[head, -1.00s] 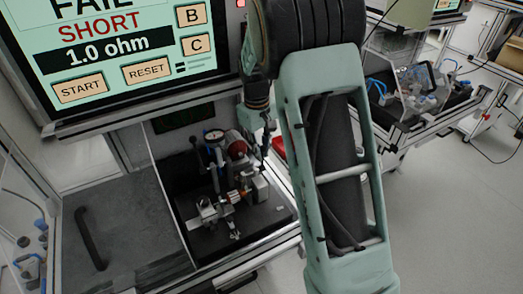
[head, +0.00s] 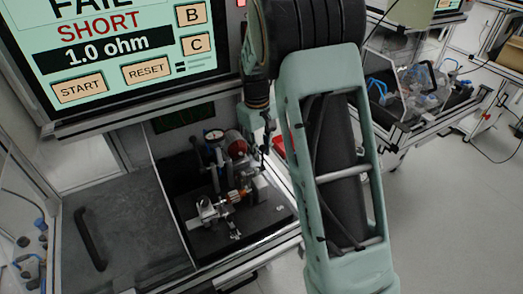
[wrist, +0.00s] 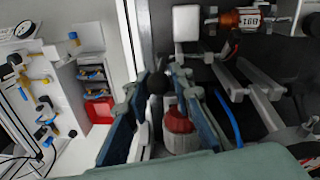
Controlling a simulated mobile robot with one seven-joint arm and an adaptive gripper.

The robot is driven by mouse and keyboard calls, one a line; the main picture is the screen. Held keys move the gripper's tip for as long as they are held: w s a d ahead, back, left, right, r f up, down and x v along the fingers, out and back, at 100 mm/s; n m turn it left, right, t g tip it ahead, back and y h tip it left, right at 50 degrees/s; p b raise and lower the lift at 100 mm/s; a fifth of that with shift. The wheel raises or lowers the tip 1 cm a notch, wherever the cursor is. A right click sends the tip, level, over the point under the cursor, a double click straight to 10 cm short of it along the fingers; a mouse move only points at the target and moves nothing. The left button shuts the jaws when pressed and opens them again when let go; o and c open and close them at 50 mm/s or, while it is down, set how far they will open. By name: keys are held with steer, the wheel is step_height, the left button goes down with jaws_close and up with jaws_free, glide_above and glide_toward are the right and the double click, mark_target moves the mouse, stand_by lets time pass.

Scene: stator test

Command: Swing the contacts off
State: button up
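The test fixture (head: 228,200) stands on a dark plate inside the open bay in the head view. A copper-wound part with a label (wrist: 243,18) lies in it at the top of the wrist view. Pale grey bars (wrist: 255,82), possibly the contact arms, run beside that part. My gripper (wrist: 162,78) has its fingers apart on either side of a black ball knob (wrist: 157,80). I cannot tell whether the fingers touch the knob. In the head view my gripper is small and partly hidden beside the fixture's right side.
A screen (head: 120,50) reading FAIL, SHORT, 1.0 ohm hangs above the bay. A clear panel with a black handle (head: 90,238) is at left. A white block (wrist: 187,22) is close to the gripper.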

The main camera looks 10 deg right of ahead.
steer(key=shift+o, duration=1.2)
steer(key=shift+s, duration=0.1)
steer(key=r, duration=1.2)
steer(key=shift+s+a, duration=0.2)
steer(key=shift+a, duration=0.15)
